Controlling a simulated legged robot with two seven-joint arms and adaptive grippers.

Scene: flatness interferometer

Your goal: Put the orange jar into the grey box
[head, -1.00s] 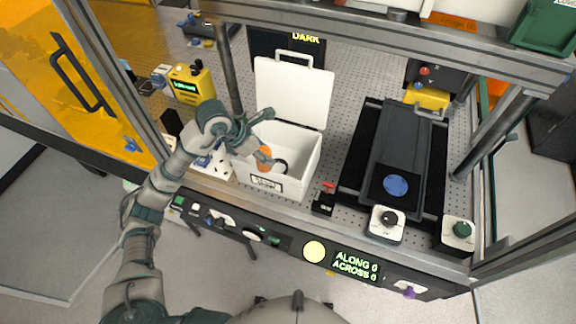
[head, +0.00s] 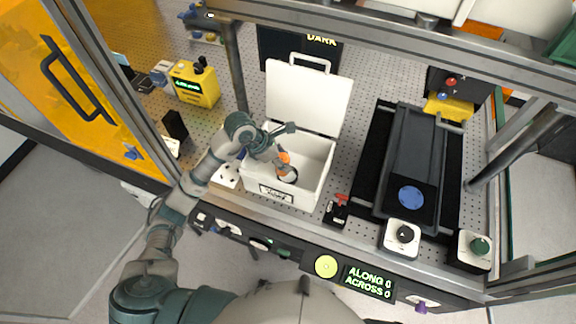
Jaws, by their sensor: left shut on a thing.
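The grey box (head: 322,162), pale and nearly white, stands on the perforated table with its lid raised at the back and a label on its front. My left gripper (head: 284,164) reaches into the box's opening from the left. It is shut on the orange jar (head: 284,157), which shows only as a small orange patch beside the fingers. A round dark-and-white piece (head: 290,176) shows just below the orange; I cannot tell if it belongs to the jar. I cannot tell whether the jar touches the box floor. My right gripper is not in view.
A yellow meter (head: 194,84) stands left of the box. A dark slide with a blue disc (head: 410,196) lies to the right. A small black switch with a red lever (head: 336,212) sits by the box's front right corner. A metal frame bar crosses above.

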